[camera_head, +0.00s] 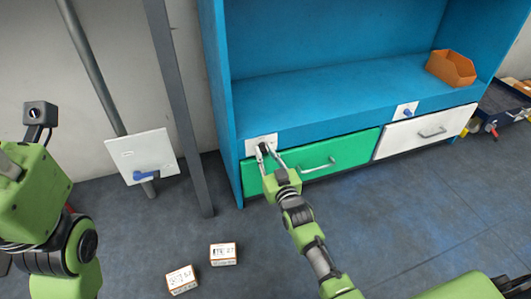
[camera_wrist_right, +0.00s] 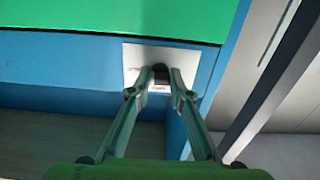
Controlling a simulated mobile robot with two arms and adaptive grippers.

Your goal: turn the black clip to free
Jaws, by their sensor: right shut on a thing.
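The black clip (camera_head: 264,148) sits on a small white plate (camera_head: 251,144) on the blue cabinet frame, above the left end of the green drawer (camera_head: 310,172). My right gripper (camera_head: 266,153) reaches it from below in the head view. In the right wrist view the black clip (camera_wrist_right: 161,71) lies between the two fingertips (camera_wrist_right: 161,78), and the gripper is shut on it. The fingers partly cover the clip and plate, so its exact angle is hard to tell. My left arm is at the left of the head view; its gripper is not visible.
A second white plate with a blue clip (camera_head: 407,113) is above the white drawer (camera_head: 425,131). An orange bin (camera_head: 451,68) stands on the shelf. A white panel with a blue handle (camera_head: 153,175) is on a pole. Two small boxes (camera_head: 223,254) (camera_head: 181,280) lie on the floor.

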